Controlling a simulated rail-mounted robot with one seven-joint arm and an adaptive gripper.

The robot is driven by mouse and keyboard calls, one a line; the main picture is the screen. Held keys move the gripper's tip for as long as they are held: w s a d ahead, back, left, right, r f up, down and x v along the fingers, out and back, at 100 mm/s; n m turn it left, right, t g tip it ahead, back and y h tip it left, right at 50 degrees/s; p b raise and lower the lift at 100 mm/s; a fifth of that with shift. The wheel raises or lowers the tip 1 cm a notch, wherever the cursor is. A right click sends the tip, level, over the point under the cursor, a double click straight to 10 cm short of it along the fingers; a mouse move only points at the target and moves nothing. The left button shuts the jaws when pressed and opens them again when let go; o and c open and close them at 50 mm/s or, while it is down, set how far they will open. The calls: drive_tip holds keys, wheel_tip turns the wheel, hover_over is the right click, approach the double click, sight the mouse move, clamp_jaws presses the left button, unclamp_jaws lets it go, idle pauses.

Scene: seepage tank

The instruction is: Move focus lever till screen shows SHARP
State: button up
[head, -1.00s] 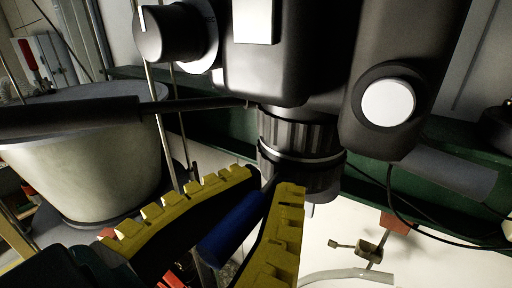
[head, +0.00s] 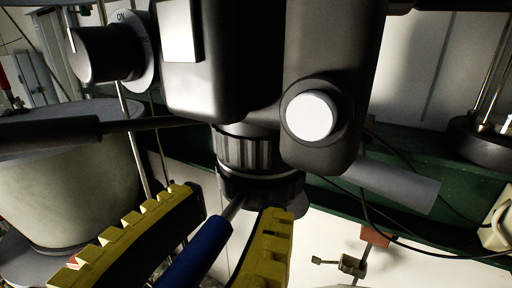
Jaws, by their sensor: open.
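The focus lever shows as a blue handle (head: 196,254) on a thin metal rod, which runs up to the ribbed black focus ring (head: 258,150) of a dark camera-like device (head: 245,60). My gripper (head: 237,204) has two yellow, toothed fingers that stand apart, one on each side of the lever. The blue handle lies between them, and I see a gap to the right finger. Whether the left finger touches the handle is unclear. The handle's lower end is cut off by the picture's bottom edge. No screen with readable text shows.
A black knob (head: 105,52) marked ON and a white round button (head: 312,117) sit on the device. A black bar (head: 60,135) crosses at left before a large pale bucket (head: 70,190). A small brass clamp (head: 350,265) is at lower right. Cables hang at right.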

drive_tip(key=v, duration=1.2)
